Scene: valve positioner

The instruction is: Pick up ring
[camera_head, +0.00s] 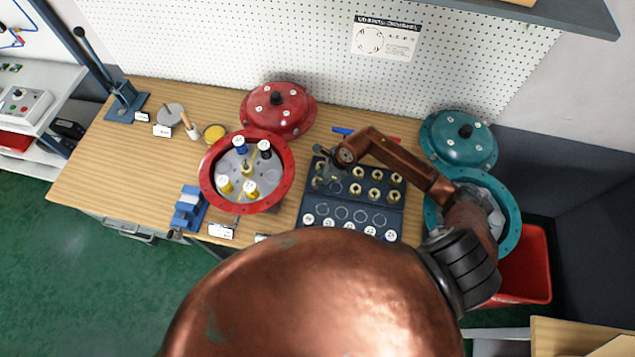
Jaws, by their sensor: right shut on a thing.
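A dark tray (312,208) on the wooden bench holds rows of small parts. Several brass-coloured rings (376,194) sit in its upper rows, and white round parts (327,222) line its front edge. My right gripper (322,178) points down at the tray's upper left corner, with its copper arm reaching in from the right. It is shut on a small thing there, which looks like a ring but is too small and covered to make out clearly. My left gripper is not in view.
A red open housing (206,200) with posts stands left of the tray, its red lid (268,105) behind it. A teal housing (512,226) and teal lid (459,150) are at the right. A blue stand (187,209) is at the front left.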

